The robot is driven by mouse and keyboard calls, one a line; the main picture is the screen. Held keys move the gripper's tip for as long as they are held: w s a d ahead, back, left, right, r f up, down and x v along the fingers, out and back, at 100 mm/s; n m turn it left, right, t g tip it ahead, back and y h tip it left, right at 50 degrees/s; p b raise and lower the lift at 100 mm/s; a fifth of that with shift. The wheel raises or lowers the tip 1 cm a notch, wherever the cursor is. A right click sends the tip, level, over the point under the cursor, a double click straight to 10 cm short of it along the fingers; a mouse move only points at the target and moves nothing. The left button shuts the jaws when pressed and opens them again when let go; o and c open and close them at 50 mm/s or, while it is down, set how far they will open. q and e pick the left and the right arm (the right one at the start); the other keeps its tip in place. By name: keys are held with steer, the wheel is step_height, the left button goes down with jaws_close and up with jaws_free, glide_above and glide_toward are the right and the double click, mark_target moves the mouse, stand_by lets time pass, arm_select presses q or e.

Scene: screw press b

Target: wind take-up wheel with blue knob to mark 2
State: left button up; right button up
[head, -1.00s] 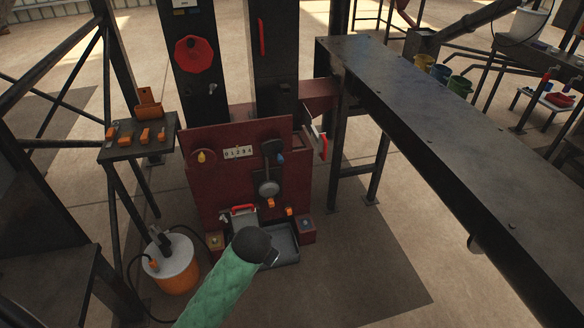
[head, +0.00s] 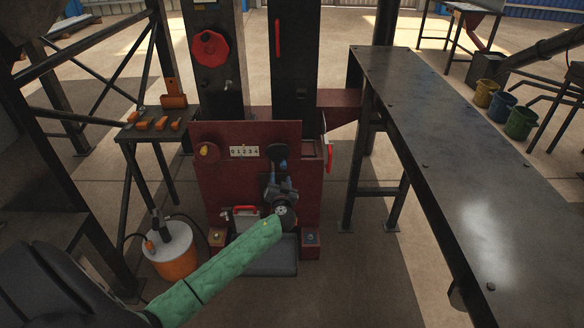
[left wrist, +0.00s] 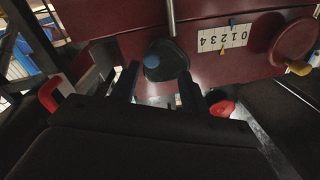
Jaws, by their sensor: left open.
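The maroon press panel (head: 235,190) carries a white scale plate (head: 245,151) marked 0 to 4. A dark rounded wheel (head: 277,152) sits right of the scale; its blue knob (head: 284,164) shows just above my left gripper (head: 278,188). In the left wrist view, upside down, the wheel (left wrist: 174,62) with the blue knob (left wrist: 152,61) lies beyond and between the spread fingers (left wrist: 160,90), which seem empty. There the scale (left wrist: 225,38) has a small blue pointer near 1 and an orange one near 2. My right gripper is not visible.
A wheel with a yellow knob (head: 207,150) is left of the scale. A red-handled part (head: 243,211) and a grey tray (head: 268,262) are below. A dark bench (head: 440,140) runs along the right; an orange drum (head: 172,252) stands at the left.

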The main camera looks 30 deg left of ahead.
mark_target(284, 168)
arm_select(q)
steer(key=shift+w+a+r+n+t+h+p, duration=0.1)
steer(key=shift+w+a+n, duration=0.35)
steer(key=shift+w, duration=0.75)
steer(key=shift+w+a+n+t+h+p, duration=0.1)
steer(key=shift+w+a+n+p, duration=0.1)
steer(key=shift+w+a, duration=0.7)
steer(key=shift+w+a+r+n+t+h+p, duration=0.1)
steer(key=shift+w+a+n, duration=0.2)
steer(key=shift+w, duration=1.15)
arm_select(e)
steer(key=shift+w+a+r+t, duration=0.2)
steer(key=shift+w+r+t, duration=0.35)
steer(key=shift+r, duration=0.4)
arm_select(q)
steer(key=c, duration=1)
steer(key=shift+f, duration=0.1)
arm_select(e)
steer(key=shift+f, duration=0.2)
